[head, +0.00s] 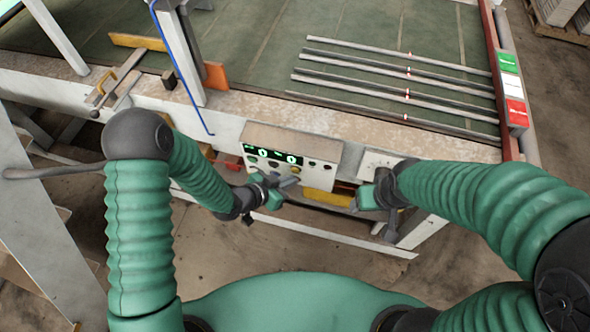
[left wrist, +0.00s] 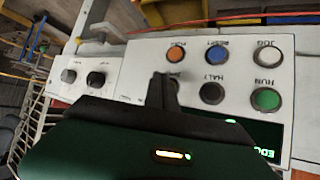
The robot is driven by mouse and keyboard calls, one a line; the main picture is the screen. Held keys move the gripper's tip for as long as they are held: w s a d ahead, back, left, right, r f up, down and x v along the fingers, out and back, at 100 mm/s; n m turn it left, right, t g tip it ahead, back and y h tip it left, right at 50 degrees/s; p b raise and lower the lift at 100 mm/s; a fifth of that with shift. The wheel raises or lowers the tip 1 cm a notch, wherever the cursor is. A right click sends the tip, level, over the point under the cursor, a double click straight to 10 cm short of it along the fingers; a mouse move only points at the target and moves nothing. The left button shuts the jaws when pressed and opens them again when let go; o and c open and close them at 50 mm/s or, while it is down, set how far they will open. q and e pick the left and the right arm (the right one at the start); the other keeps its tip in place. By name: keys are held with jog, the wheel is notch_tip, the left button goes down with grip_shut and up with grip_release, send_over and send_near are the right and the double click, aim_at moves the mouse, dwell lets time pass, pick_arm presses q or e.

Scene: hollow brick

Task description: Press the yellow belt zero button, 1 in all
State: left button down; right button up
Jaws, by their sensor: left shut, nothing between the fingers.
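The control panel (head: 290,150) is a pale box on the front edge of the table, with green-lit displays. In the left wrist view its face (left wrist: 140,60) appears upside down, with an orange-yellow button (left wrist: 177,54), a blue one (left wrist: 217,50), a white one (left wrist: 266,57), a green one (left wrist: 265,98) and a dark one (left wrist: 212,93). Whether the orange-yellow one is the belt zero button I cannot read. My left gripper (head: 270,188) is shut and empty, in front of the panel's lower part. In the left wrist view its fingertips (left wrist: 164,82) cover part of the lower row. My right gripper (head: 366,198) is right of the panel.
Several metal bars (head: 400,75) lie on the green belt (head: 270,40). A blue cable (head: 180,75) hangs at the left. Open floor (head: 320,245) lies below the table edge.

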pick_arm(q)
jog(key=shift+s, duration=0.1)
jog(key=s, duration=0.1)
jog(key=s+a, duration=0.1)
jog(key=s, duration=0.2)
jog(key=shift+s+a, duration=0.25)
jog(key=shift+a, duration=0.05)
dwell(0.7)
